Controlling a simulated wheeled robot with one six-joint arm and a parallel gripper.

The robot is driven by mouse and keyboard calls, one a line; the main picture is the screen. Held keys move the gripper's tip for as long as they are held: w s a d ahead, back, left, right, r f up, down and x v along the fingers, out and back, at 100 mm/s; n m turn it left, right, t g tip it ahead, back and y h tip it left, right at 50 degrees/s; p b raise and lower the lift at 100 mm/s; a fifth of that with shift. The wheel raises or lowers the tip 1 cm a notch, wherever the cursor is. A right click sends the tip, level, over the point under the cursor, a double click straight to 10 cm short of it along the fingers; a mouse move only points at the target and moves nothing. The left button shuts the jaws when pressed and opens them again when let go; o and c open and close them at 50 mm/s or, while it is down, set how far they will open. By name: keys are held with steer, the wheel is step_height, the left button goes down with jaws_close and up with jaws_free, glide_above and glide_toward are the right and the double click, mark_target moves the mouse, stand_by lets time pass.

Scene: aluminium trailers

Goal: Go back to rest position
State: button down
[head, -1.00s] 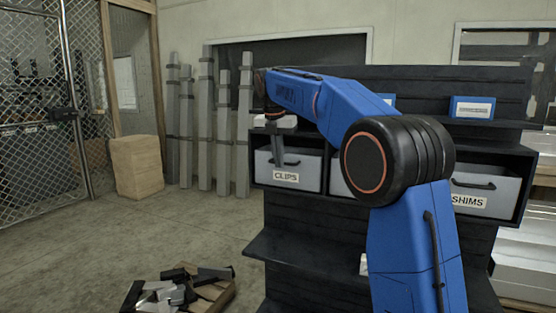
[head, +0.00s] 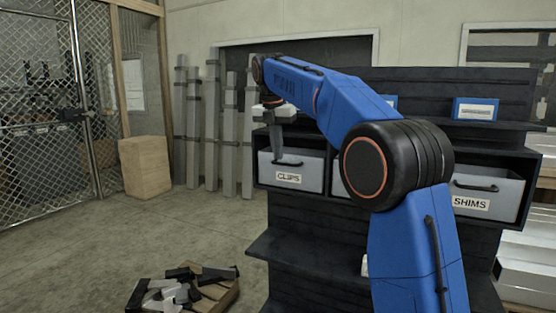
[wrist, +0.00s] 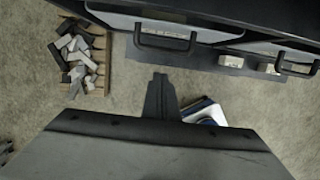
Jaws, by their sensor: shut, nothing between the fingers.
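My gripper (head: 278,158) hangs from the end of my blue arm, pointing down, in front of the shelf unit in the head view. Its fingers are together and nothing is between them. In the wrist view the shut fingers (wrist: 160,80) show as one dark narrow shape over bare floor. In the head view the gripper overlaps the grey bin labelled CLIPS (head: 305,176); the wrist view shows floor under the fingertips, with the bin fronts beyond them.
The dark shelf unit (head: 290,245) has a protruding lower shelf and a SHIMS bin (head: 490,190). A crate of metal offcuts (head: 217,303) lies on the floor at left. A cardboard box (head: 145,167) stands farther back. The floor between is clear.

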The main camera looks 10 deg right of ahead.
steer(key=w+d+v, duration=0.1)
steer(key=v, duration=0.4)
steer(key=s+d+f+m, duration=0.1)
steer(key=s+d+m, duration=0.5)
steer(key=s, duration=0.5)
steer(key=s+d+f+m+t+y, duration=0.1)
steer(key=s+f+m, duration=0.3)
steer(key=s, duration=0.3)
steer(key=s+d+f+m+t, duration=0.1)
steer(key=s+f+m, duration=0.3)
steer(key=s+m, duration=0.15)
steer(key=s+d+f+m+t, duration=0.1)
steer(key=s+d+f+m, duration=0.2)
steer(key=s+f+m, duration=1)
steer(key=s+f, duration=1.1)
steer(key=shift+f+y, duration=0.3)
steer(key=shift+f, duration=0.05)
